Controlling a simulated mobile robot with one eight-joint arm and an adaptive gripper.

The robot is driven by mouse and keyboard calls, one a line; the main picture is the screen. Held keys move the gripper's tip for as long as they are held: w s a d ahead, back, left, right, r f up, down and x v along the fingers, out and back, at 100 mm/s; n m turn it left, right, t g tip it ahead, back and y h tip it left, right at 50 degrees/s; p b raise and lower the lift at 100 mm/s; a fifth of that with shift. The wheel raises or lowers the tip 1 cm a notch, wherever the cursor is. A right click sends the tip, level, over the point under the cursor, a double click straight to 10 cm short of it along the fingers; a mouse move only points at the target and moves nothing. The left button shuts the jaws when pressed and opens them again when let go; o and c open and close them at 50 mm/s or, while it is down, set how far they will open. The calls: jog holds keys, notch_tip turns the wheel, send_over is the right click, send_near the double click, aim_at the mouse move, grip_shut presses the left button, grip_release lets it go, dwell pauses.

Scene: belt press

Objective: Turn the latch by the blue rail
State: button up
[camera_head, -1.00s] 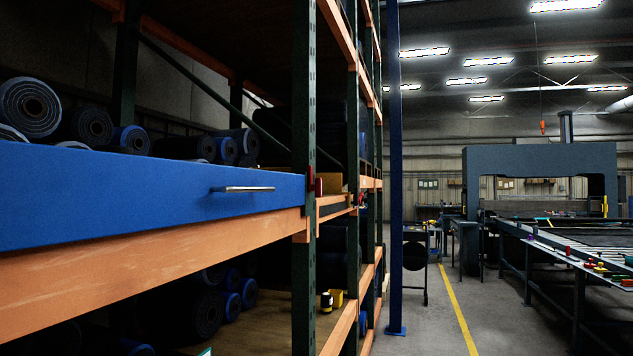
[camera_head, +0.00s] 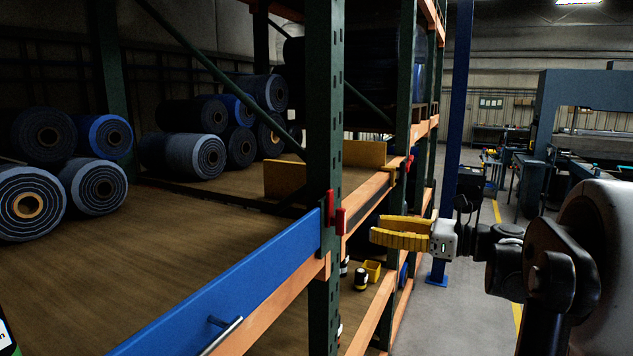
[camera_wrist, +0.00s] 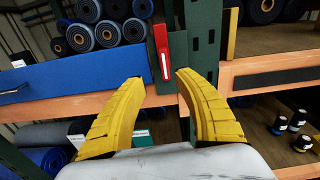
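The blue rail (camera_head: 240,285) runs along the front of the rack shelf and ends at a dark green upright (camera_head: 324,120). A red latch (camera_head: 328,208) stands upright at that end of the rail. In the wrist view the latch (camera_wrist: 161,52) has a pale stripe and sits beyond the gap between my fingertips, at the end of the blue rail (camera_wrist: 75,75). My gripper (camera_head: 372,232) has yellow fingers and is right of the latch, apart from it. In the wrist view my gripper (camera_wrist: 161,80) is open and empty.
A bar handle (camera_head: 222,335) sticks out from the blue rail. Rolls (camera_head: 100,187) lie on the shelf deck behind it. An orange beam (camera_head: 285,300) runs below the rail. A blue post (camera_head: 457,100) rises behind my gripper.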

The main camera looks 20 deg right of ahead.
aim_at(345, 215)
jog(key=x, duration=0.3)
jog(key=r+p+x, duration=0.1)
jog(key=x, duration=0.2)
jog(key=p+x, duration=0.1)
jog(key=x, duration=0.3)
jog(key=shift+w+d+r, duration=0.25)
jog(key=shift+d+r, duration=0.1)
jog(key=shift+r, duration=0.05)
grip_shut()
